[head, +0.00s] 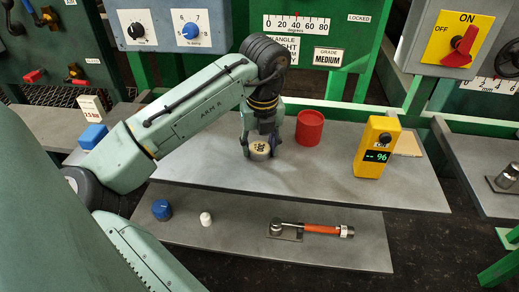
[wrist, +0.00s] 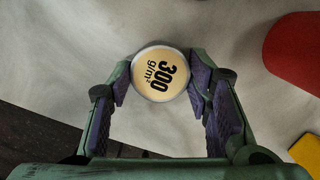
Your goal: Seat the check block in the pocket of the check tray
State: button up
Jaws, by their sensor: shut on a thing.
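A round block with a cream top marked 300 g/m² (wrist: 160,73), which I take as the check block, sits between the fingers of my gripper (head: 260,147). In the wrist view both finger pads press on its sides and its top faces the camera. In the head view the block (head: 260,152) is at or just above the grey upper shelf; I cannot tell if it touches. I cannot make out a check tray with a pocket for certain in either view.
A red cup (head: 309,128) stands close right of my gripper and shows in the wrist view (wrist: 295,50). A yellow meter (head: 377,148) stands further right, with a tan flat piece (head: 408,143) behind it. A blue block (head: 93,136) is at left. The shelf front is clear.

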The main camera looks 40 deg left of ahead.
jog(key=c, duration=0.3)
jog(key=shift+c, duration=0.2)
